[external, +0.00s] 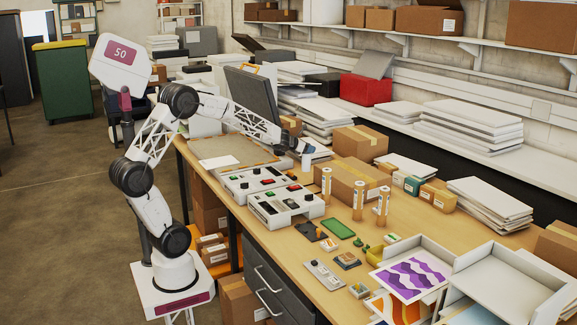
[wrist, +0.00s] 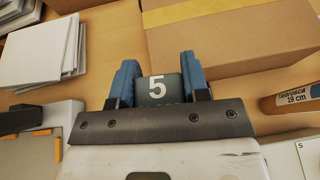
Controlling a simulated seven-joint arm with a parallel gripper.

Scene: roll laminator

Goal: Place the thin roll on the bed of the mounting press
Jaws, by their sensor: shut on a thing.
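My gripper (external: 308,147) is shut on a dark grey piece marked with a white "5" (wrist: 158,88), which sits between its two blue fingers in the wrist view. In the external view a small pale end shows below the fingers; I cannot tell whether this is the thin roll. Several brown rolls with white labels (external: 326,184) stand upright on the table to the right; one marked "19 cm" (wrist: 296,97) shows in the wrist view. The mounting press, lid (external: 250,97) raised, stands left of my gripper. A white sheet lies on its flat bed (external: 248,149).
Two control boxes with knobs (external: 284,206) stand in front of the press. A cardboard box (external: 350,180) and paper stacks (external: 325,118) stand near my gripper. White trays (external: 508,283) and small items fill the right end of the table.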

